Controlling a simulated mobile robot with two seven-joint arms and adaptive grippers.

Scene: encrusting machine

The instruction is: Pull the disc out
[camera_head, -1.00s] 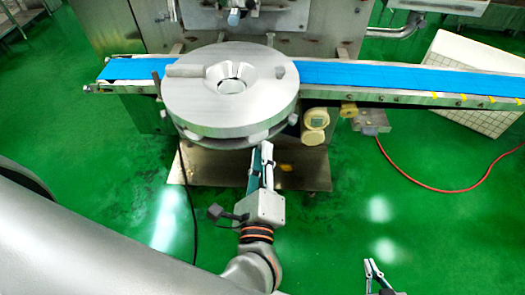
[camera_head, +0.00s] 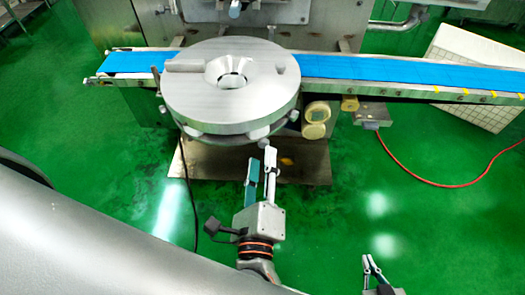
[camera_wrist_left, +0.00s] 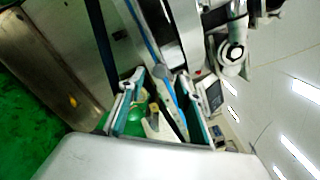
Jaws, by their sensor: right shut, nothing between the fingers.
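The disc (camera_head: 185,95) is a thick round grey metal plate with a funnel-like hole in its middle. In the head view it lies on the machine, in front of the blue belt, with several rounded knobs under its rim. My left gripper (camera_head: 261,160) is below the disc's front edge, fingers spread and pointing toward it, with nothing between them. In the left wrist view the two teal-padded fingers (camera_wrist_left: 155,95) are wide apart; I cannot make out the disc there. My right gripper (camera_head: 372,264) is at the bottom right, away from the disc, shut and empty.
A blue conveyor belt (camera_head: 400,71) runs across behind the disc. A red hose (camera_head: 440,184) and a black cable (camera_head: 187,190) lie over the green floor, which is open in front.

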